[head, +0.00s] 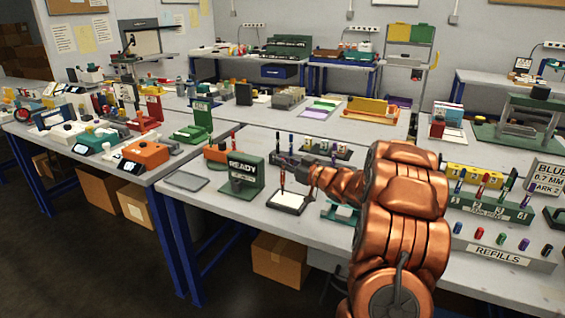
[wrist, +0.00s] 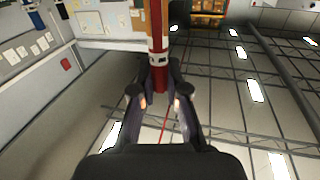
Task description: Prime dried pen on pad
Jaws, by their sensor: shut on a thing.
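My gripper (head: 284,163) is at the end of my copper arm, which reaches left across the bench. It is shut on a red pen (head: 282,179) that hangs roughly upright. In the wrist view the red pen (wrist: 157,35) stands between the fingertips (wrist: 160,92), with pale and dark bands on its barrel. The pad (head: 290,198), a white sheet in a dark frame, lies flat on the bench below the gripper. The pen's lower end is over the pad's far left part. I cannot tell whether the tip touches the sheet. No mark is discernible on the white surface.
A green stand reading READY (head: 243,167) is just left of the pad. A rack of pens (head: 326,150) stands behind the gripper. A teal holder (head: 340,212) is right of the pad. A green pen rack (head: 490,208) and a REFILLS tray (head: 500,253) are at right.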

